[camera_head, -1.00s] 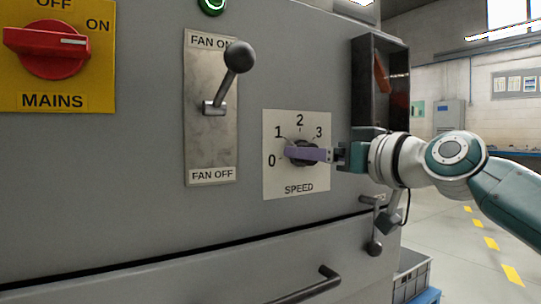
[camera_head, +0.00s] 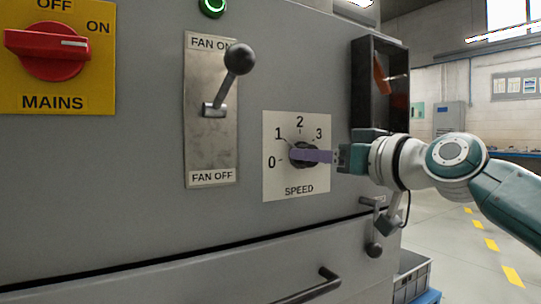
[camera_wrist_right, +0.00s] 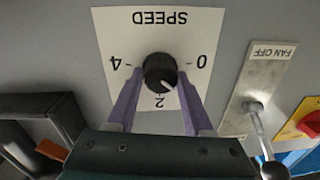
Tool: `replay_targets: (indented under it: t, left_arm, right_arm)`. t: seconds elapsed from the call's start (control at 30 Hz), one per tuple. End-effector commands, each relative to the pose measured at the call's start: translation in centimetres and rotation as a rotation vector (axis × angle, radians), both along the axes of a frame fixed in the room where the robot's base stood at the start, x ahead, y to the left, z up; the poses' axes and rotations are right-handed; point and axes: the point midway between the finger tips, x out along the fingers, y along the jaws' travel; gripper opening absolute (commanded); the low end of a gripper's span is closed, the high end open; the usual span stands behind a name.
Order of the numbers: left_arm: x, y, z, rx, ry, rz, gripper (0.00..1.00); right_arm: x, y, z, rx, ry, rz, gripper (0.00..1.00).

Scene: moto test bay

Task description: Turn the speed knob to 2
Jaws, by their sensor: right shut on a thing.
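The speed knob (camera_head: 297,148) is a round black knob on a white dial plate (camera_head: 280,185) marked 0, 1, 2, 3 in the head view. My right gripper (camera_head: 300,155) reaches it from the right, its purple fingers partly covering the knob and the right side of the dial. In the right wrist view the knob (camera_wrist_right: 160,70) sits between the two fingers of the gripper (camera_wrist_right: 161,76), which is shut on it. The plate is upside down there; the knob's pale mark points between 2 and 0, near where 1 is hidden. My left gripper is out of view.
A fan lever (camera_head: 238,60) sticks out left of the dial, handle up. A red mains switch (camera_head: 48,52) is at far left. An open dark box (camera_head: 362,85) is above my right wrist. A padlock (camera_head: 388,223) and a drawer handle (camera_head: 318,285) are below.

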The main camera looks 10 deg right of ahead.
Motion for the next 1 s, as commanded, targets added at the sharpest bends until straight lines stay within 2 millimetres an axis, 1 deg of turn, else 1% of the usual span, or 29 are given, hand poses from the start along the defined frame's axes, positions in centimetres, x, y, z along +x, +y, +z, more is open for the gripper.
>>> replay_targets:
  t: [0.17, 0.37, 0.63, 1.0]
  left_arm:
    - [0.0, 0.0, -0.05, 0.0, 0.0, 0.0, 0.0]
    - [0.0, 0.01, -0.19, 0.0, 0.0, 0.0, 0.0]
    - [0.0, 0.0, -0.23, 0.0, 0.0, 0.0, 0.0]
    - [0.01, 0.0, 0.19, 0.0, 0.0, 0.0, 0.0]
  right_arm:
    - [-0.01, 0.01, -0.04, 0.026, 0.009, 0.0, 0.0]
    - [0.01, -0.01, -0.08, 0.115, 0.042, 0.0, 0.0]
    - [0.02, -0.02, -0.1, 0.326, 0.118, 0.001, 0.0]
    - [0.02, -0.04, -0.13, 0.621, 0.225, 0.0, 0.0]
